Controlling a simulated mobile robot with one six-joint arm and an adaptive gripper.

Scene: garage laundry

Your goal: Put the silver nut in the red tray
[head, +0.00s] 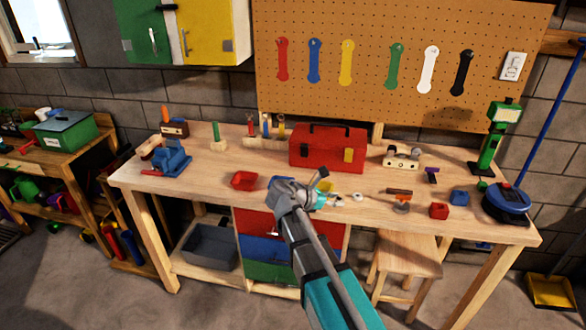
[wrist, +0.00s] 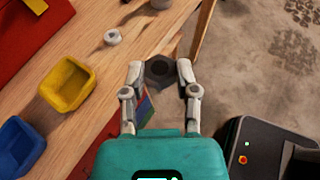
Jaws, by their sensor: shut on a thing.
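My gripper (wrist: 161,72) is shut on a grey hex nut, the silver nut (wrist: 160,81), which looks dark in shade between the two fingertips. In the wrist view it shows over the bench's front edge, with floor beyond. In the head view my gripper (head: 332,200) is in front of the yellow tray, and the nut cannot be made out clearly. The small red tray (head: 243,180) sits on the bench to the left of my gripper, apart from it, and looks empty. The red tray is not visible in the wrist view.
A blue tray (wrist: 20,148) and a yellow tray (wrist: 68,88) stand on the bench, the blue one between red and yellow. A light ring-shaped piece (wrist: 112,37) lies loose nearby. A red toolbox (head: 327,148) stands behind the trays.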

